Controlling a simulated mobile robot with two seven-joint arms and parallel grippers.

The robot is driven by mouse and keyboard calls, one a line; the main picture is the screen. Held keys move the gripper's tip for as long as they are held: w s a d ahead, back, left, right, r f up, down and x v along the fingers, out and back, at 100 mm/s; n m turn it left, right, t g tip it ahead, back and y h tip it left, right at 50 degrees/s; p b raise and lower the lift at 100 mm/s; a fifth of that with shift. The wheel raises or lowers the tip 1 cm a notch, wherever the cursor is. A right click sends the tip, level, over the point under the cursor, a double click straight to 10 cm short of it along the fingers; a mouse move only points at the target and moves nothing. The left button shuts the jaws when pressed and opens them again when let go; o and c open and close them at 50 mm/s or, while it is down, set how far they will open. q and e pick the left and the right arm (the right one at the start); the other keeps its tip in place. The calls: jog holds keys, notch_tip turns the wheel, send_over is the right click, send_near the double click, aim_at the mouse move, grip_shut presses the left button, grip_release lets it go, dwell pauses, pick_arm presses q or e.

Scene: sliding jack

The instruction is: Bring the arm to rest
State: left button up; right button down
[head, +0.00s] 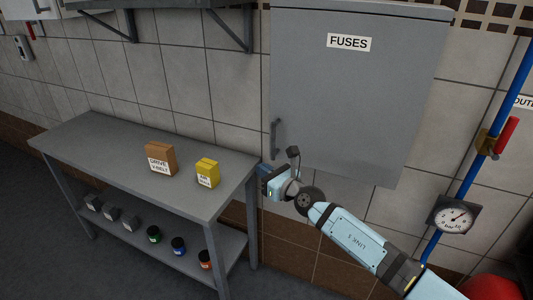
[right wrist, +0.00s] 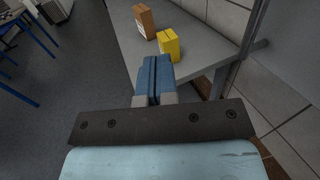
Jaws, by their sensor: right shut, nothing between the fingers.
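My right arm (head: 352,240) reaches in from the lower right in the head view. My right gripper (head: 263,172) is near the right end of the grey table, below the handle of the grey fuse cabinet. In the right wrist view its two blue fingers (right wrist: 152,80) are pressed together, with nothing between them. The fingers point toward the table top and appear apart from the boxes. My left gripper is in neither view.
The grey table (head: 105,140) carries a brown box (head: 160,158) and a yellow box (head: 207,172). Several small items stand on its lower shelf. The closed fuse cabinet (head: 350,100) hangs on the tiled wall. A blue pipe with a gauge (head: 454,216) and red lever (head: 506,135) is at right.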

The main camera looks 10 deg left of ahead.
jog(key=s+d+f+n+h+p, duration=0.1)
jog(key=s+d+f+n+h, duration=0.2)
jog(key=s+d+f+n, duration=0.4)
jog(key=s+d+f+n+h+p, duration=0.1)
jog(key=s+d+f+n+h, duration=0.3)
jog(key=s+d+f+n, duration=0.3)
jog(key=s+d+f+n+h+p, duration=0.2)
jog(key=s+d+f+n+h, duration=0.2)
jog(key=s+d+f+n, duration=0.4)
jog(key=s+d+n, duration=0.3)
jog(key=s+d, duration=0.2)
jog(key=s, duration=0.3)
jog(key=s+d+n, duration=0.3)
jog(key=s+d, duration=0.2)
jog(key=s, duration=0.3)
jog(key=shift+s+d, duration=0.15)
jog(key=shift+d, duration=0.25)
